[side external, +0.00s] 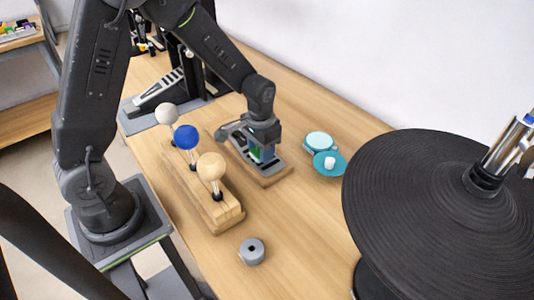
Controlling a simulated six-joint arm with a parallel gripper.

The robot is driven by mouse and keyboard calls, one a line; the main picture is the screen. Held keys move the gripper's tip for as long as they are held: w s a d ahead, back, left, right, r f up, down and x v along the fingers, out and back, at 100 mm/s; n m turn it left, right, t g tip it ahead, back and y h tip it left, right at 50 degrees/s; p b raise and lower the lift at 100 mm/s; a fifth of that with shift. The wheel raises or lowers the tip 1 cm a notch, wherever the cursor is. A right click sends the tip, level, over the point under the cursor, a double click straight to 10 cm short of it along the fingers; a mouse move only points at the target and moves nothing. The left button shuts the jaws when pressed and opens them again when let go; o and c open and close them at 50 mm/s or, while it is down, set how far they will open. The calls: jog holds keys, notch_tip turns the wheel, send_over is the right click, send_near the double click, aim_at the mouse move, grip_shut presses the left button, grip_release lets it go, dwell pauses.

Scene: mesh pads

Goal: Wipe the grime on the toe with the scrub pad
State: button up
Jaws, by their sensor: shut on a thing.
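My gripper (262,150) points down at the middle of the table, shut on a small green and blue block, which I take for the scrub pad (255,154); the fingers partly cover it. It is low over a grey metal plate on a wooden base (274,181). I cannot tell whether the pad touches the plate. A pedal with a light ribbed footboard (158,93) stands at the back left, away from my gripper. I cannot make out which part is the toe, and no grime is distinguishable at this size.
A wooden rack (222,217) holds white, blue and wood-coloured ball-headed beaters left of my gripper. A teal tin (320,142) and teal lid (329,170) with a white piece lie right. A grey ring (252,251) lies in front. A large black round pad (435,215) fills the right.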

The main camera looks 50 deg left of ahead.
jog(key=a, duration=0.2)
jog(key=shift+a, duration=0.3)
jog(key=shift+r, duration=0.15)
notch_tip(320, 180, up, 8)
dwell(0.3)
